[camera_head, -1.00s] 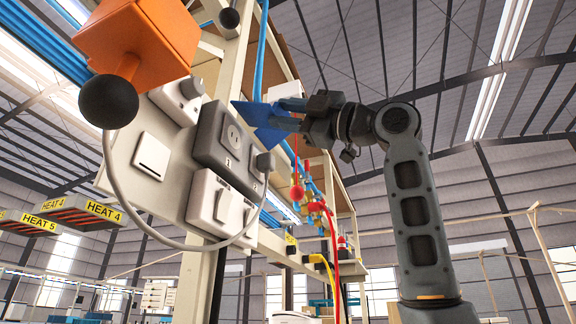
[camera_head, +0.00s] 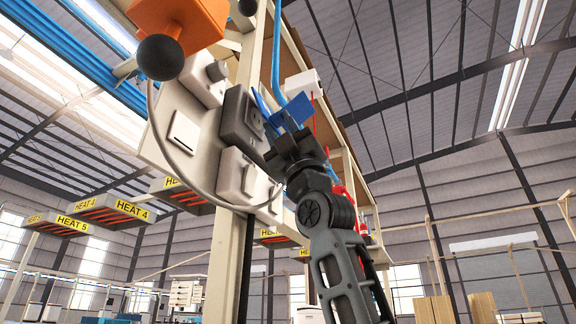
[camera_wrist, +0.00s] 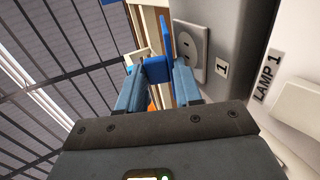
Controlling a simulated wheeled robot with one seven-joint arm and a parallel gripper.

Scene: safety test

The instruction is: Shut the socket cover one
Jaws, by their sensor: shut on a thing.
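Socket one, a pale outlet plate (camera_wrist: 191,45) with holes on a dark grey box, is bare in the wrist view beside a label "1" (camera_wrist: 222,69). The blue socket cover (camera_wrist: 166,36) stands open, seen nearly edge-on along the outlet's left side. My gripper (camera_wrist: 155,80) is shut on a blue part that seems to belong to this cover. In the head view the grey socket box (camera_head: 238,118) is on the panel, and my gripper (camera_head: 282,124) is at its right. My gripper and arm hide part of the box.
A white switch (camera_head: 236,174) sits below the box. An orange box (camera_head: 190,22) with a black ball knob (camera_head: 160,57) is at the upper left, with a hanging grey cable. A "LAMP 1" label (camera_wrist: 267,78) is right of the socket. Open air lies right of my arm.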

